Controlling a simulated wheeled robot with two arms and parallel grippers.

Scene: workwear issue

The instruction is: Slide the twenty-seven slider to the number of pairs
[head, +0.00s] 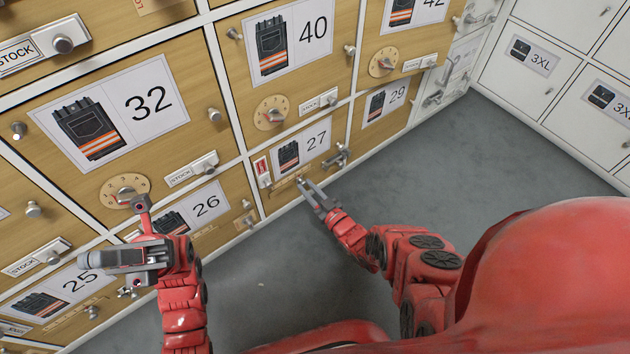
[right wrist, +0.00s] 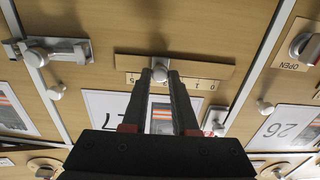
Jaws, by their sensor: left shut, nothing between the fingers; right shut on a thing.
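The compartment door numbered 27 (head: 302,150) carries a picture of dark workwear with an orange band. Along its edge runs the slider scale, a tan plate (right wrist: 205,68) with small numbers, upside down in the right wrist view. A 5 is at the left end, and 1 and 0 are at the right. The round grey slider knob (right wrist: 160,73) stands near the middle of the plate. My right gripper (head: 305,186) is shut on this knob, its fingertips hiding the numbers beside it. My left gripper (head: 140,204) is shut and empty, in front of door 32.
A round dial (head: 124,190) on door 32 is close to my left gripper; I cannot tell whether they touch. A latch (head: 340,155) sits right of door 27's label, and a red tag (head: 262,170) left of it. Grey floor (head: 450,160) is clear to the right.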

